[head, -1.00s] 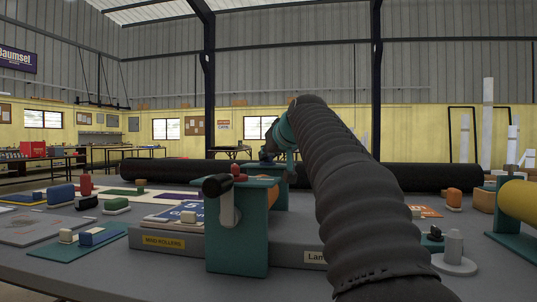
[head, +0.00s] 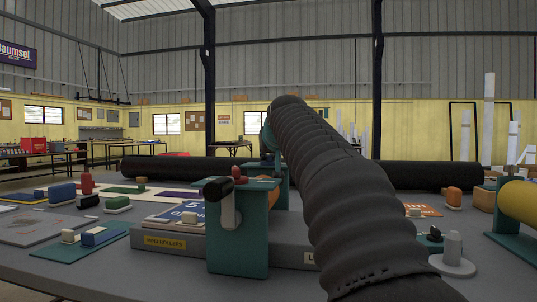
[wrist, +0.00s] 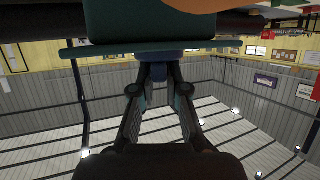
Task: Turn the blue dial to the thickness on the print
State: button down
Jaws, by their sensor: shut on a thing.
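My gripper (wrist: 159,76) shows in the wrist view, its two fingers closed on the small blue dial (wrist: 172,54). The dial sits against a teal plate (wrist: 105,50) of the roller stand, whose end post (head: 255,235) shows in the head view. In the head view my dark, sleeved arm hides the gripper and the dial. A blue print (head: 168,215) with white lettering lies left of the stand, partly hidden by a small cream block; its thickness is too small to read. The dial's markings and setting are not visible.
A black-gripped crank handle (head: 218,187) stands on the near post. A grey weight (head: 453,252) and a yellow roller (head: 517,201) are at right. Small blocks and flat sheets cover the left table. A long black roll (head: 420,175) lies behind.

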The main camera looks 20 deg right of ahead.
jog(key=c, duration=1.2)
grip_release()
jog(key=shift+s+r, duration=0.1)
jog(key=v, duration=1.1)
jog(key=shift+s+a+r, duration=0.15)
jog(key=shift+s, duration=0.2)
